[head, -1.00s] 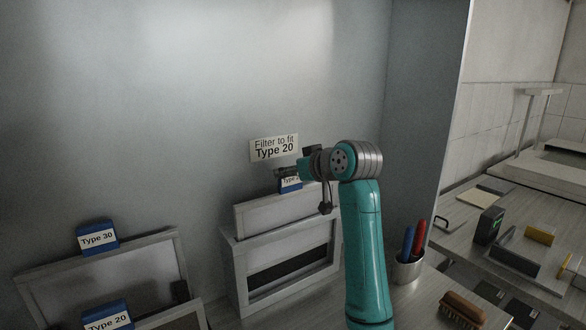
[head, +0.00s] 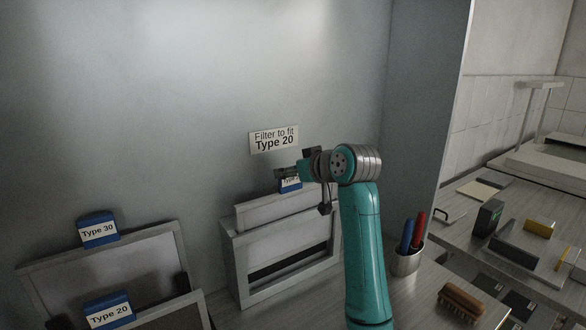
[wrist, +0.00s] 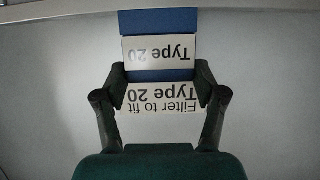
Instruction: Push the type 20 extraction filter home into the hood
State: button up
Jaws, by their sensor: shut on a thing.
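The filter (head: 258,211) is a pale framed panel standing in the top of the grey hood frame (head: 231,262). Its upper strip shows above the hood's rim, and a dark gap shows in the hood's front window below the panel. A blue tab (head: 290,185) stands on its top edge; in the wrist view the tab (wrist: 160,22) bears a "Type 20" label. My gripper (head: 282,173) is shut on this tab, with a finger on each side of it in the wrist view (wrist: 160,82). The tab's far side is hidden.
A sign reading "Filter to fit Type 20" (head: 273,139) is on the wall behind. Framed filters tagged Type 30 (head: 98,231) and Type 20 (head: 108,311) stand at left. A pen cup (head: 406,262) and a brush (head: 461,303) are right of my arm.

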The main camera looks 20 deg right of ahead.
jog(key=shift+f, duration=4.15)
jog(key=o, duration=1.9)
jog(key=shift+f, duration=0.1)
send_near(292, 199)
jog(key=v, duration=0.2)
jog(key=shift+s+d, duration=0.1)
jog(key=shift+s, duration=0.1)
